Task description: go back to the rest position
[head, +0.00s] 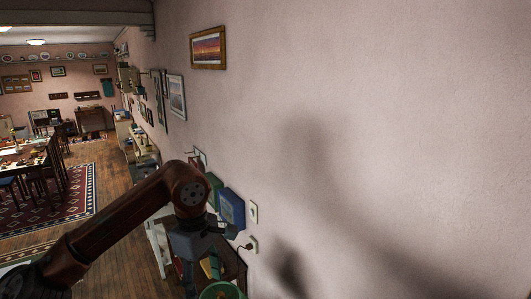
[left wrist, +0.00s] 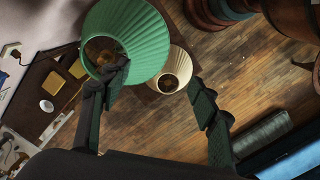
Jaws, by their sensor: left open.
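My left arm comes in from the left in the head view and bends down beside the wall. Its gripper end is low in that view, and the fingers cannot be made out there. In the left wrist view my left gripper (left wrist: 158,78) has its two dark fingers spread apart with nothing held between them. The left finger overlaps a green pleated round shade (left wrist: 146,32) in the picture; I cannot tell whether they touch. A smaller cream pleated shade (left wrist: 181,60) shows beyond, between the fingers. My right gripper is in neither view.
The pink wall (head: 390,120) fills the right side, close to my arm. A blue box (head: 231,208) and a green round rim (head: 222,290) are near my wrist. A dining table (head: 25,155) stands on a patterned rug (head: 78,200) at left. Wooden floor (head: 115,185) is clear between.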

